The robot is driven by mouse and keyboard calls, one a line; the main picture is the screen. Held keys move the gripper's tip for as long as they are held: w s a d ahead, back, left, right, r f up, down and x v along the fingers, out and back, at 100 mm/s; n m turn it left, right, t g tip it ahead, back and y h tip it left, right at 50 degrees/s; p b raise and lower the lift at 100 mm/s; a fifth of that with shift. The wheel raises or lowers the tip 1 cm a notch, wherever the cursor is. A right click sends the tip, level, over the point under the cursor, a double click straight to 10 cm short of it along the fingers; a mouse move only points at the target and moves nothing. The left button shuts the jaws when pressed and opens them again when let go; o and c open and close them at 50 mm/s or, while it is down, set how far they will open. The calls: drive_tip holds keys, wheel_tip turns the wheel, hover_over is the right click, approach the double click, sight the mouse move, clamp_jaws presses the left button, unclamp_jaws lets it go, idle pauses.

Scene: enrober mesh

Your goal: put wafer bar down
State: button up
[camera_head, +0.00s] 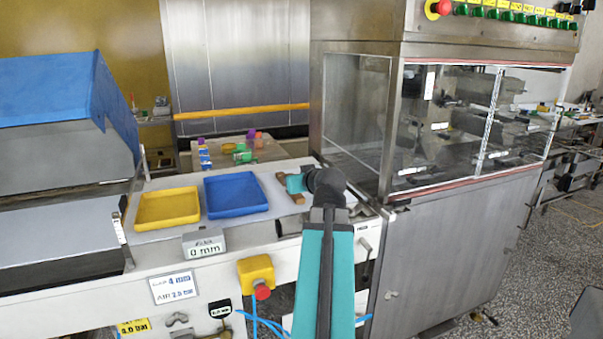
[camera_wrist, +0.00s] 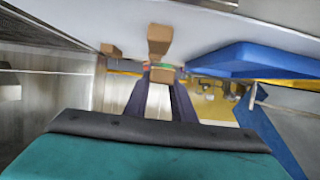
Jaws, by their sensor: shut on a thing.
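My gripper (camera_head: 284,182) is low over the pale belt (camera_head: 262,178) in front of the machine, to the right of the blue tray. In the wrist view its dark fingers (camera_wrist: 162,80) are closed on a brown wafer bar (camera_wrist: 162,74). In the head view the held bar (camera_head: 280,178) shows only as a small brown patch at the fingertips. Whether it touches the belt cannot be told. Another brown bar (camera_wrist: 159,40) appears just beyond the fingertips in the wrist view, and a further brown piece (camera_wrist: 111,50) is to its left.
A blue tray (camera_head: 236,193) and a yellow tray (camera_head: 167,207) stand left of my gripper; both look empty. The glazed machine housing (camera_head: 357,105) rises close on the right. A grey display box (camera_head: 204,245) sits at the front edge. Small coloured items lie on a table behind.

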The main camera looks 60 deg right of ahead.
drive_tip(key=shift+w+d+r+p, duration=0.25)
drive_tip(key=shift+d+p, duration=0.3)
drive_tip(key=shift+p, duration=4)
drive_tip(key=p, duration=0.8)
drive_tip(key=shift+s+f, duration=0.2)
drive_tip(key=shift+w+d+f+p, duration=0.2)
drive_tip(key=shift+w+d+p, duration=0.5)
drive_tip(key=shift+d, duration=0.95)
drive_tip(key=shift+w+d+f+p, duration=0.35)
drive_tip(key=shift+w+d, duration=0.5)
drive_tip(key=shift+d, duration=0.75)
drive_tip(key=shift+w+d+f+p, duration=0.1)
drive_tip(key=shift+w+d+p, duration=0.65)
drive_tip(key=shift+d, duration=0.9)
drive_tip(key=shift+f+p, duration=0.8)
drive_tip(key=shift+f, duration=1)
drive_tip(key=shift+f+b, duration=0.15)
drive_tip(key=shift+b, duration=0.15)
drive_tip(key=o, duration=0.5)
